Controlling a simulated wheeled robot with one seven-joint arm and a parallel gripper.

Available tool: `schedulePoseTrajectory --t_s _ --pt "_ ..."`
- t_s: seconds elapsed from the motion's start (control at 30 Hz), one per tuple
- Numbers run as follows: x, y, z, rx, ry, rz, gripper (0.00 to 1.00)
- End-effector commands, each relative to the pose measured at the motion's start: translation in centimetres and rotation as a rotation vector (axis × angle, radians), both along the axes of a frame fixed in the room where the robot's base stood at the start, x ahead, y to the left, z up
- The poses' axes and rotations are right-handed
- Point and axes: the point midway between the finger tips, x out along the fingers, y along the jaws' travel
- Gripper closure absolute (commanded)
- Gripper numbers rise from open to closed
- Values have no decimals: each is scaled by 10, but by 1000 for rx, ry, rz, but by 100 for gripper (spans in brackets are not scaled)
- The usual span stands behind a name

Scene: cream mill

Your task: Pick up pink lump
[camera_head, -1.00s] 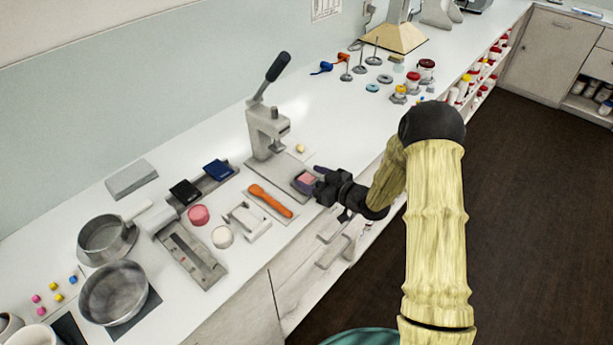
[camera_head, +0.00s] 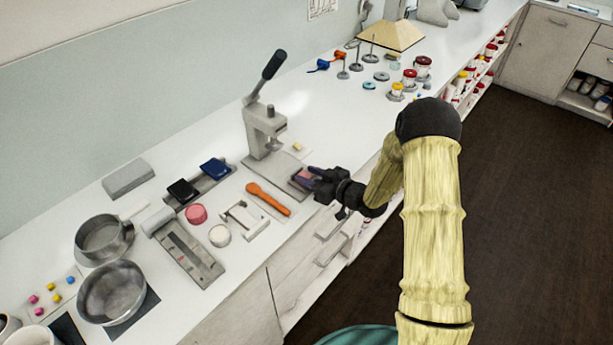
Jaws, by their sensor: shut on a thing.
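A small pink lump (camera_head: 304,173) is at the right end of the grey base of the lever press, by the counter's front edge. My gripper (camera_head: 309,175) reaches in from the right, and its dark purple fingers are shut on the lump. The fingers and wrist hide part of the lump. I cannot tell whether it is clear of the surface beneath.
The lever press (camera_head: 264,130) stands just behind my gripper. An orange tool (camera_head: 268,198) lies to the left. Further left are a pink round piece (camera_head: 196,213), a white round piece (camera_head: 220,235) and metal pans (camera_head: 112,292).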

Motion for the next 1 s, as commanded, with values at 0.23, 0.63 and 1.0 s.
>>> schedulePoseTrajectory --t_s 0.23,0.63,1.0 --pt "1 0 16 0 -5 1 88" --pt "0 0 83 -1 -6 0 88" --pt "0 0 100 1 1 0 88"
